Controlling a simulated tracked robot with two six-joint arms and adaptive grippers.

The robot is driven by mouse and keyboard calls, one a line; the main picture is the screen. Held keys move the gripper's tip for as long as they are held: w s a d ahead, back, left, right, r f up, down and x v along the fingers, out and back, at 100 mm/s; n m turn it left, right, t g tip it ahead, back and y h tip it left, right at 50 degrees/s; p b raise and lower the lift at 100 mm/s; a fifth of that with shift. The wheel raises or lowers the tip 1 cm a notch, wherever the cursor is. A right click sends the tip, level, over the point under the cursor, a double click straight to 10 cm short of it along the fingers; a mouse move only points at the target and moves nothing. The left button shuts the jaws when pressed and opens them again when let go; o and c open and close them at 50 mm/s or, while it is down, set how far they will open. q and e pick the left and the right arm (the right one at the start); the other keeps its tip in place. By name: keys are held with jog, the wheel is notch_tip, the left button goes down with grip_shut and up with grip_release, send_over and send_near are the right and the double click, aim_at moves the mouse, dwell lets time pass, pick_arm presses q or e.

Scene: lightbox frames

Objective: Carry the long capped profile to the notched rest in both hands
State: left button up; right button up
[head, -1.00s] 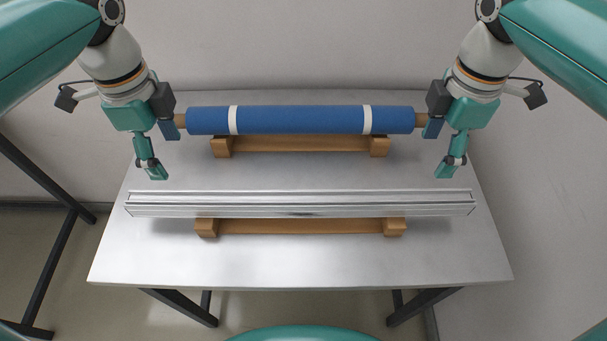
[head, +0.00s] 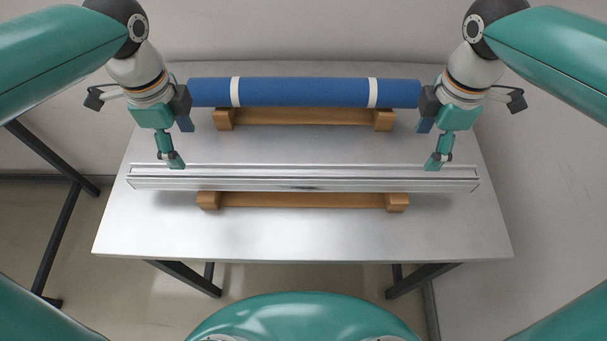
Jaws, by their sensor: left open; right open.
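The long silver profile (head: 300,183) lies left to right across the table, along the near side of the blue roll. One wooden rest (head: 300,200) with raised end blocks shows below its near edge; the profile appears to lie over it, and the contact is hidden. My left gripper (head: 180,145) is open and empty near the profile's left part, just behind it. My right gripper (head: 428,145) is open and empty near its right part, also just behind it. The near fingertips come close to the profile's back edge; I cannot tell whether they touch.
A blue roll (head: 300,92) with two white bands lies on a second wooden rest (head: 300,117) at the back, between my grippers. The grey table (head: 300,238) is clear in front. A wall stands close behind.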

aim_at(196, 170)
pick_arm(q)
notch_tip(196, 170, down, 10)
jog(key=shift+f, duration=0.2)
pick_arm(e)
notch_tip(196, 170, down, 10)
jog(key=shift+f, duration=0.2)
pick_arm(q)
grip_shut()
pick_arm(e)
grip_shut()
pick_arm(q)
jog(key=shift+r, duration=0.1)
pick_arm(e)
jog(key=shift+r, duration=0.1)
